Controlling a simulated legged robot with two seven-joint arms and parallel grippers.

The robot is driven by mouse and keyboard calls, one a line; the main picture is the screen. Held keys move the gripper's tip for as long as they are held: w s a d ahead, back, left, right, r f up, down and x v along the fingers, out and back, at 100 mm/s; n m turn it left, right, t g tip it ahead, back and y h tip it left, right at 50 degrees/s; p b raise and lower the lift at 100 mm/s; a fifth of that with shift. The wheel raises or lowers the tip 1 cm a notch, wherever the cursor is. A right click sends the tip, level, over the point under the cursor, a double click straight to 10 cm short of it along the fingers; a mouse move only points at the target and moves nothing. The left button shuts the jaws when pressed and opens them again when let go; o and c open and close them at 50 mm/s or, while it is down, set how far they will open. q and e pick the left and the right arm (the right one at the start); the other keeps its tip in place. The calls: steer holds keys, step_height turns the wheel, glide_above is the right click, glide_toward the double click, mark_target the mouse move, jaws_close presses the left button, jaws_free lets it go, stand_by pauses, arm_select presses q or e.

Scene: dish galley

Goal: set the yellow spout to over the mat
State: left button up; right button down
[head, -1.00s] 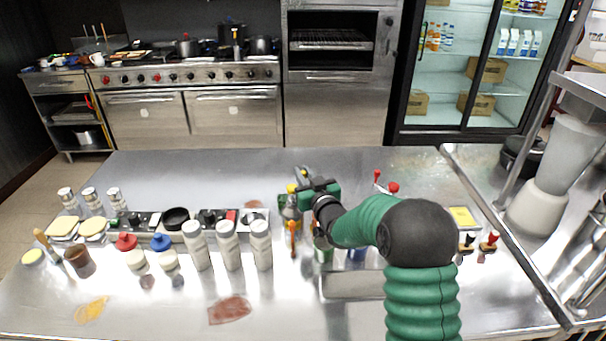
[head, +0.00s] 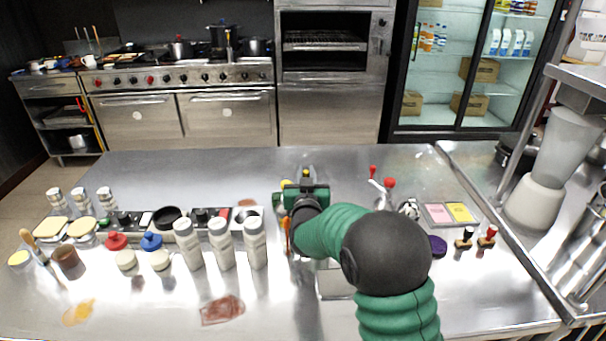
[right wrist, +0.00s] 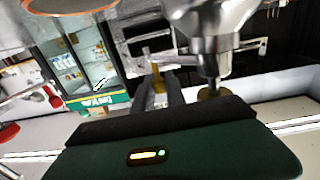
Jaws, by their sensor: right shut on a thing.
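My right gripper (head: 305,186) is over the middle of the steel table in the head view, its fingers pointing away from me. A small yellow part (head: 305,172), which looks like the yellow spout, shows just beyond it. In the right wrist view the spout's yellow piece (right wrist: 158,80) is between the two grey fingers, and the gripper is shut on it. A shiny metal body (right wrist: 212,30) stands close by. The rest of the spout is hidden behind my gripper. A pale rectangle (head: 334,285), perhaps the mat, lies partly under my right arm. My left gripper is not in view.
Several white bottles (head: 221,243) stand left of my arm, with a row of control boxes behind. A pink and yellow pad (head: 450,214), a purple disc (head: 437,246) and small stamps (head: 486,236) lie at right. A blender (head: 550,170) stands far right. The table's back is clear.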

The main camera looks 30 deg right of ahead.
steer(key=c, duration=1.6)
jaws_free()
steer(key=shift+c, duration=0.2)
steer(key=shift+r, duration=0.2)
step_height(320, 180, up, 3)
steer(key=shift+p, duration=0.45)
steer(key=r+v, duration=0.1)
steer(key=v, duration=1.5)
steer(key=shift+r+p, duration=0.2)
steer(key=shift+p, duration=0.1)
